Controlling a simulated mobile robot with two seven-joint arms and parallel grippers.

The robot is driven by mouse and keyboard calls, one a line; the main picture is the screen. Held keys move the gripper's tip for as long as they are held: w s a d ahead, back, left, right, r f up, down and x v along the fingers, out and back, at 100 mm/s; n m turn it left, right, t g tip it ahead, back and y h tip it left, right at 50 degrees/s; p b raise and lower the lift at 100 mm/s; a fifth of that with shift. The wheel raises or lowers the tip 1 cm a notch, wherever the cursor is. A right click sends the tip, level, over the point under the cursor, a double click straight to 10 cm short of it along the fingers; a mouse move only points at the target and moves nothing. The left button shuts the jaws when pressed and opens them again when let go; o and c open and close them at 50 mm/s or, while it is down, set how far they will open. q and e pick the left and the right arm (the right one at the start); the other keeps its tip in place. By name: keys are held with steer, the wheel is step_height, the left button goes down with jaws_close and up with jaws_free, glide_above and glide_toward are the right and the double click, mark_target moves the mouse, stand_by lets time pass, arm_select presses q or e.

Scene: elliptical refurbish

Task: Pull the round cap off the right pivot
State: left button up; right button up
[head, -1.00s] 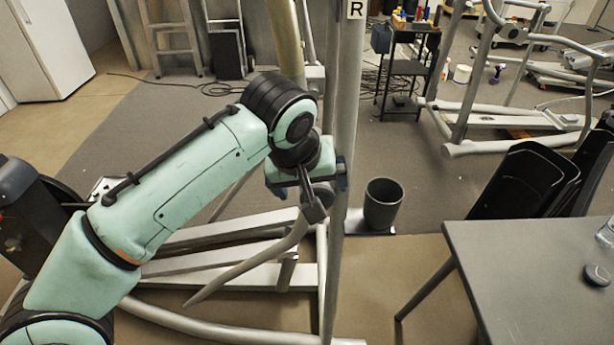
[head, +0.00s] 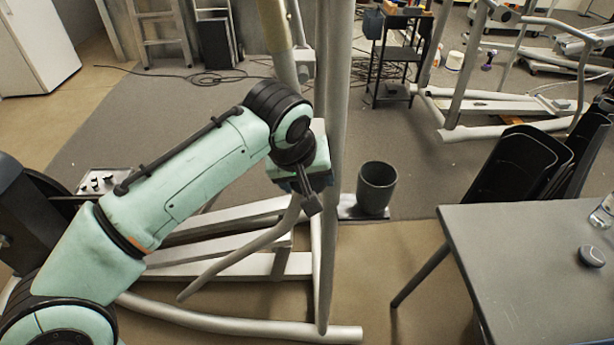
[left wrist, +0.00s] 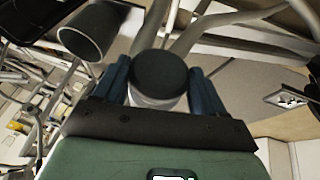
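The round cap (left wrist: 160,75) is dark and sits on a pale cylindrical pivot end (left wrist: 158,103) in the left wrist view. In the head view my left gripper (head: 302,184) is beside the upright grey post of the elliptical frame (head: 333,130), above a curved grey swing arm (head: 245,250). The cap is hidden there behind the gripper and wrist. My right gripper is not in view.
A dark bin (head: 377,188) stands on the floor right of the post. A grey table (head: 540,265) is at the right, with stacked black chairs (head: 515,165) behind it. A small tray of parts (head: 104,181) is at the left.

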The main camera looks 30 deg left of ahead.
arm_select(q)
steer(key=c, duration=0.9)
steer(key=s+d+b, duration=0.1)
steer(key=s+d, duration=0.3)
steer(key=s, duration=0.3)
steer(key=shift+d, duration=0.15)
stand_by(0.3)
